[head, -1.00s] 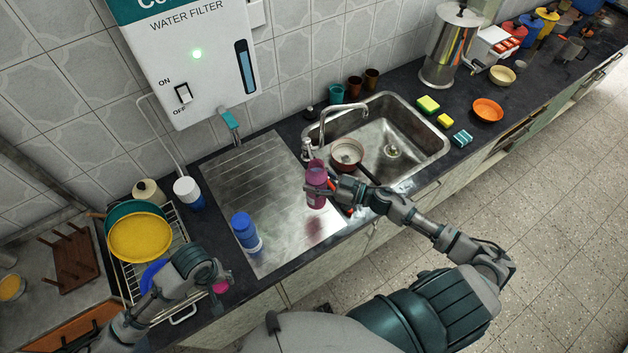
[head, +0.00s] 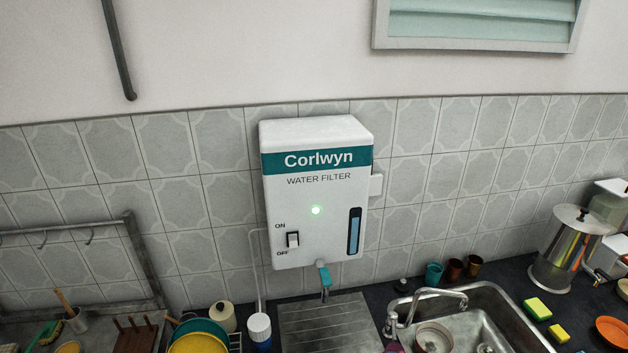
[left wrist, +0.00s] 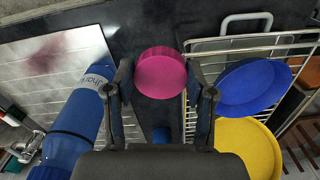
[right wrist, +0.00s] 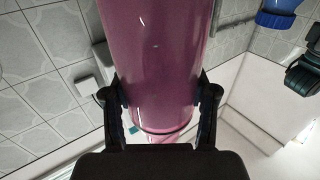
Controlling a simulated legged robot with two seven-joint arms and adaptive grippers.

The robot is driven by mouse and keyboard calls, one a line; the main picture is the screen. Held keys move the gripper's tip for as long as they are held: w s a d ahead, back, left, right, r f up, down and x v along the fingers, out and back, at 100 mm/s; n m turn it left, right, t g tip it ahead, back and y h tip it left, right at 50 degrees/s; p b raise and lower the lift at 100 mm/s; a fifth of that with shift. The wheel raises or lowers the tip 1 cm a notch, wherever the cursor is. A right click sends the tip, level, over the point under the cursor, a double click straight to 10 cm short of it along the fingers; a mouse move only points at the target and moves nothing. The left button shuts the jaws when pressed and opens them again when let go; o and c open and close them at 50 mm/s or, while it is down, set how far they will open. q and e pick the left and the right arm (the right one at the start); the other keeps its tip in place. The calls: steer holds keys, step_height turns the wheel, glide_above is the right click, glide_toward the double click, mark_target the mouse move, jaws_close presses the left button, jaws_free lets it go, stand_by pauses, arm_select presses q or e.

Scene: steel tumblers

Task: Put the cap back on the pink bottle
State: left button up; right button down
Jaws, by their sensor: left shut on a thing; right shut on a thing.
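The pink bottle (right wrist: 158,60) fills the middle of the right wrist view, and my right gripper (right wrist: 163,92) is shut on it. Its top edge just shows in the head view (head: 394,347) at the bottom. The round pink cap (left wrist: 160,74) is between the fingers of my left gripper (left wrist: 165,84), which is shut on it. The cap is apart from the bottle. Neither gripper shows in the head view now. The bottle's mouth is not clearly seen.
The sink (head: 505,318) and water filter (head: 317,200) show in the head view.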

arm_select(q)
steer(key=w+a+r, duration=0.1)
steer(key=w, duration=0.1)
steer(key=w+a+r, duration=0.2)
steer(key=w, duration=0.1)
steer(key=w+a+r, duration=0.1)
steer(key=w, duration=0.1)
steer(key=shift+w+a+r+b, duration=0.15)
steer(key=shift+w+a+b, duration=0.05)
steer(key=shift+w+b, duration=0.15)
steer(key=w+a+r, duration=0.2)
steer(key=w+r, duration=0.3)
steer(key=shift+r, duration=0.3)
arm_select(e)
steer(key=m+t+h, duration=0.1)
steer(key=m+h, duration=0.1)
steer(key=h, duration=0.2)
steer(key=a+r+m+t+h, duration=0.1)
steer(key=m+t+h, duration=0.1)
steer(key=m+h, duration=0.1)
steer(key=a+m+t+h, duration=0.1)
steer(key=m+h, duration=0.2)
steer(key=h, duration=0.2)
steer(key=shift+s+a+r+t, duration=0.25)
steer(key=shift+s+t, duration=0.05)
arm_select(q)
steer(key=shift+a, duration=0.3)
arm_select(e)
steer(key=shift+a+r, duration=0.15)
steer(key=shift+a, duration=0.15)
